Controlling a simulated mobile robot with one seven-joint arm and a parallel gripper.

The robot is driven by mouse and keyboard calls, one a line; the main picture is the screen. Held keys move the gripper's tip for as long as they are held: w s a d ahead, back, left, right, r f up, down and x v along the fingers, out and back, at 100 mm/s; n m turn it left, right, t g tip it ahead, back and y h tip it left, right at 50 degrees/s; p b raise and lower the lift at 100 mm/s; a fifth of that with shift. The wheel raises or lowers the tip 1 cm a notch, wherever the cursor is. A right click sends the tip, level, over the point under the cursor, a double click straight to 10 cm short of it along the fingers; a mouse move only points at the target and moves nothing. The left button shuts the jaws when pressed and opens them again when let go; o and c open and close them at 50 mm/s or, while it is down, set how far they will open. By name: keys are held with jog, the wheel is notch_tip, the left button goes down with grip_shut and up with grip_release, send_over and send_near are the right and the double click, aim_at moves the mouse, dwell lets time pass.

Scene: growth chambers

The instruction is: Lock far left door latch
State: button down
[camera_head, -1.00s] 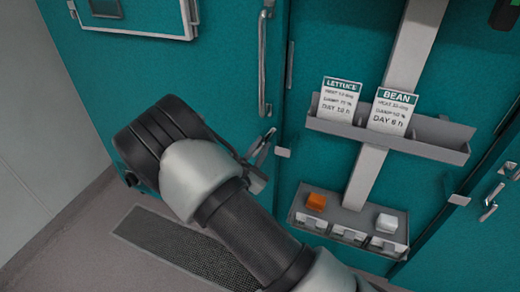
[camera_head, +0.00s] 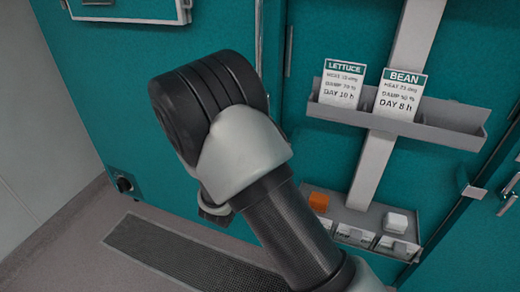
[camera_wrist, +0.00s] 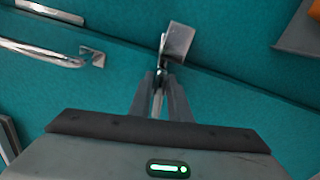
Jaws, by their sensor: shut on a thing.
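The far left door (camera_head: 105,90) is a teal panel at the left of the head view. In the wrist view my gripper (camera_wrist: 159,82) is shut on the slim metal lever of its latch (camera_wrist: 158,104). The lever lies between the two fingers and points toward a small square metal plate (camera_wrist: 178,42) just beyond the fingertips, near the seam between teal panels. In the head view my forearm and wrist hide the gripper and the latch. I cannot tell whether the lever is fully seated.
A door handle (camera_wrist: 40,52) is left of the gripper in the wrist view. Right of my arm, a grey rack (camera_head: 395,130) holds LETTUCE and BEAN cards. A lower shelf (camera_head: 372,220) carries an orange block (camera_head: 319,201) and a white block (camera_head: 396,222).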

jog(key=shift+f+m+b, duration=0.1)
jog(key=shift+m+b, duration=0.2)
jog(key=shift+m, duration=0.6)
jog(key=c, duration=1.7)
grip_release()
jog(key=shift+o, duration=0.2)
jog(key=p+v, duration=0.2)
jog(key=v, duration=1.5)
jog(key=shift+s, duration=0.2)
